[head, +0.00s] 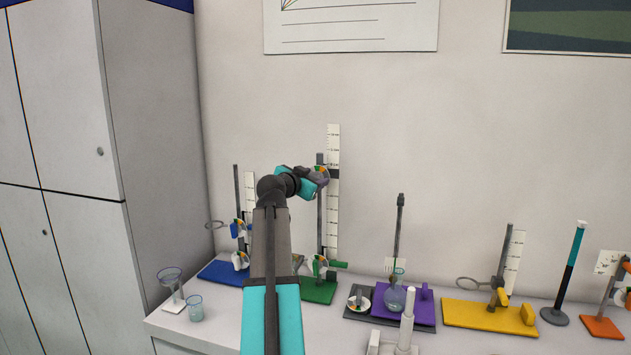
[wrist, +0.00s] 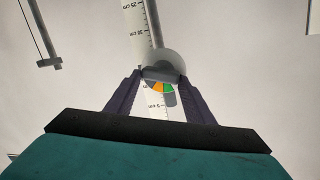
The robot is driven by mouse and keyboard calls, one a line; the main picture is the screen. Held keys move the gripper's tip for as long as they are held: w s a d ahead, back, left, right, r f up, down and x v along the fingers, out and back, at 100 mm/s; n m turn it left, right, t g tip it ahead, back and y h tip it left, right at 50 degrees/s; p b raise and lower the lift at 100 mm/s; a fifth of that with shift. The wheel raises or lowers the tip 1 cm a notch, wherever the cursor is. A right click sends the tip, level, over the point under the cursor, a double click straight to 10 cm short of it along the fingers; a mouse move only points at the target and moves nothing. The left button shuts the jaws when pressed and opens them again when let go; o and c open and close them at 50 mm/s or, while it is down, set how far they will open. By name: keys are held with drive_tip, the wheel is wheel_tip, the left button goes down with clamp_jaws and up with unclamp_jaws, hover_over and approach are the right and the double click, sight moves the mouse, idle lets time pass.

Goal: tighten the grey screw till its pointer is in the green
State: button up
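The green stand (head: 319,290) has a tall rod with a ruler behind it. High on the rod is a grey rounded screw part (head: 322,179), with my gripper (head: 313,176) right at it. In the wrist view, my gripper's two dark fingers (wrist: 160,76) flank the grey screw part (wrist: 167,62). Their tips look close to its sides; I cannot tell if they press on it. A dial (wrist: 160,88) shows below it, orange on the left and green on the right. The pointer's position is not clear. A lower dial (head: 319,263) sits near the green base.
A blue stand (head: 222,272) with a ring is left of the green one, partly behind my arm. A purple stand with a flask (head: 395,298) and a yellow stand (head: 487,315) are to the right. A beaker (head: 195,308) stands at the front left. The wall is close behind.

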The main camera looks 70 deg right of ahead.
drive_tip(key=shift+c, duration=1.1)
drive_tip(key=shift+f, duration=0.1)
drive_tip(key=shift+m+b, duration=0.3)
drive_tip(key=shift+b, duration=0.15)
drive_tip(key=shift+s+m+t+b, duration=0.15)
drive_tip(key=shift+m+t+b, duration=0.15)
drive_tip(key=shift+m+b, duration=0.7)
drive_tip(key=shift+b, duration=0.45)
drive_tip(key=shift+s+f+m+y+b, duration=0.15)
drive_tip(key=shift+m+y+b, duration=0.25)
drive_tip(key=shift+b, duration=0.45)
drive_tip(key=shift+m+t+b, duration=0.3)
drive_tip(key=shift+m, duration=0.2)
